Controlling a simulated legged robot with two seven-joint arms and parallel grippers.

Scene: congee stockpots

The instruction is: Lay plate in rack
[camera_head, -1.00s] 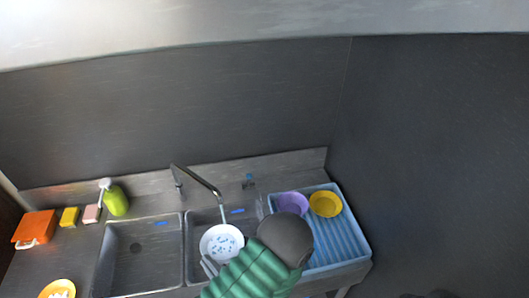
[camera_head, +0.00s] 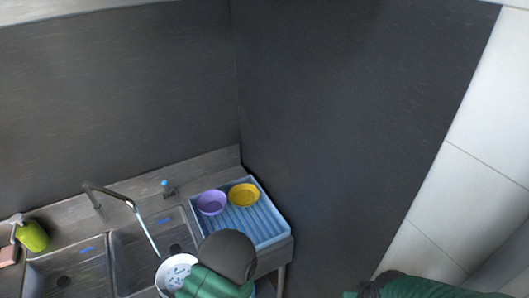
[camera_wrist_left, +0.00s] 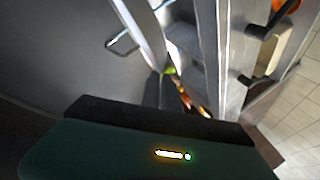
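A white plate (camera_head: 177,271) with blue specks shows at the bottom of the head view, tilted, near the tap's spout. My left gripper (camera_head: 176,289) is at its lower edge and appears shut on it; the fingers are mostly hidden. My green left forearm and its dark round joint cover part of the sink and rack. The blue ribbed rack (camera_head: 262,222) stands right of the sinks, its near left part hidden behind my arm. The plate is outside the rack. The left wrist view shows neither plate nor fingertips clearly. My right gripper is out of view.
A purple bowl (camera_head: 211,203) and a yellow bowl (camera_head: 243,195) sit at the rack's back; its right front is bare. The tap (camera_head: 120,197) arches over the right sink (camera_head: 150,238). A dark wall stands close behind and right of the rack.

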